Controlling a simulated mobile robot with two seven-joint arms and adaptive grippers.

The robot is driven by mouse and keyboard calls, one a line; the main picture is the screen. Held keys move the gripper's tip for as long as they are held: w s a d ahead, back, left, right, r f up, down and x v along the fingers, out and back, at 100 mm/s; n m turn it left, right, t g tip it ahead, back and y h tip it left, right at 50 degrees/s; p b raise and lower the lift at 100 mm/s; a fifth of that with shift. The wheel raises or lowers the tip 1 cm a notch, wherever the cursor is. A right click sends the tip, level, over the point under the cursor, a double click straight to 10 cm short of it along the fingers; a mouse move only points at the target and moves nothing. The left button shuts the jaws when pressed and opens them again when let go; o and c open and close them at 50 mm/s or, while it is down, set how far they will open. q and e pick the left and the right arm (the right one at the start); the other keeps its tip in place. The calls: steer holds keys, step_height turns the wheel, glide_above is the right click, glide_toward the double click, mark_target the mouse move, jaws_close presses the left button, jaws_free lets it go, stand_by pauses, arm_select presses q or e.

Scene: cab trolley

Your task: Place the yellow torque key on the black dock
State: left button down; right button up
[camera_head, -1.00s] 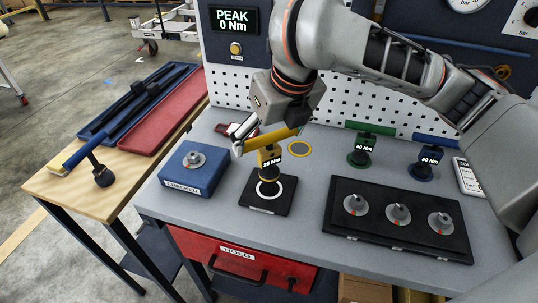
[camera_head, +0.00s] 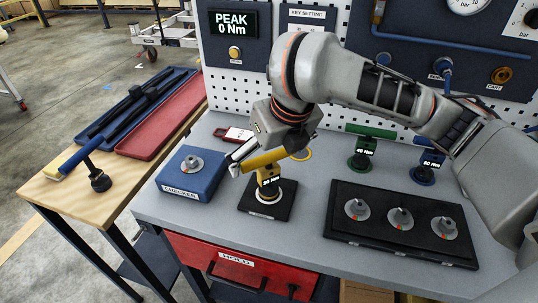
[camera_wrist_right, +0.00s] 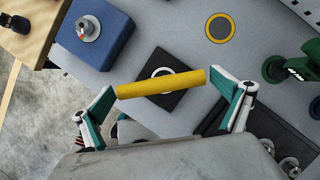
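The yellow torque key (camera_head: 268,173) has a yellow bar handle and a small labelled head. My left gripper is not in view.
A blue block (camera_head: 188,181) with a metal socket stands left of the dock. A black tray (camera_head: 375,236) with three sockets lies to the right. Green (camera_head: 362,155) and blue (camera_head: 424,170) keys stand behind it. A yellow ring marking (camera_wrist_right: 220,28) lies bare behind the dock.

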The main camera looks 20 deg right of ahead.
steer(key=shift+r, duration=0.3)
steer(key=p+v, duration=0.3)
steer(key=v, duration=0.8)
steer(key=shift+s+r+p, duration=0.15)
steer(key=shift+r+p, duration=0.25)
steer(key=shift+d, duration=0.1)
steer(key=shift+f, duration=0.1)
